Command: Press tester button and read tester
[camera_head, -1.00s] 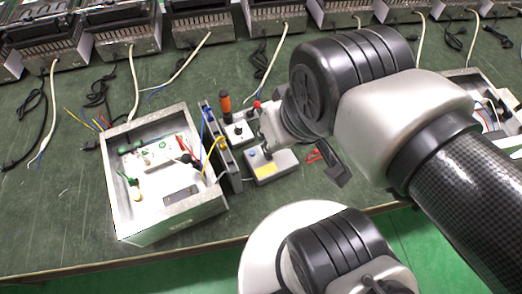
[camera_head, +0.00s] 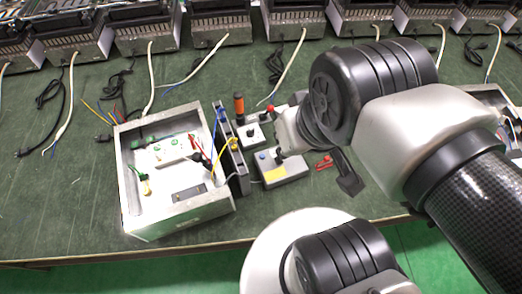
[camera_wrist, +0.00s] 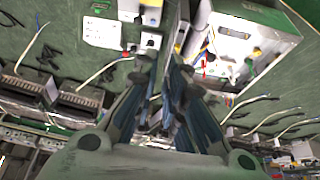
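The grey tester (camera_head: 291,172), with a yellow label and a blue button (camera_head: 262,156), lies on the green table right of an upright dark panel. Any reading on it is too small to make out. My gripper (camera_head: 284,152) is over the tester's far edge, and my arm hides part of it. I cannot tell whether it touches the tester. In the wrist view, my gripper's two fingers (camera_wrist: 163,72) show a narrow gap with nothing held between them.
An open metal box (camera_head: 218,201) with wires stands left of the upright panel (camera_head: 232,150). A small box (camera_head: 250,137) and an orange-handled tool (camera_head: 239,107) are behind the tester. Red clips (camera_head: 325,163) lie to its right. Heater units (camera_head: 145,35) line the back.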

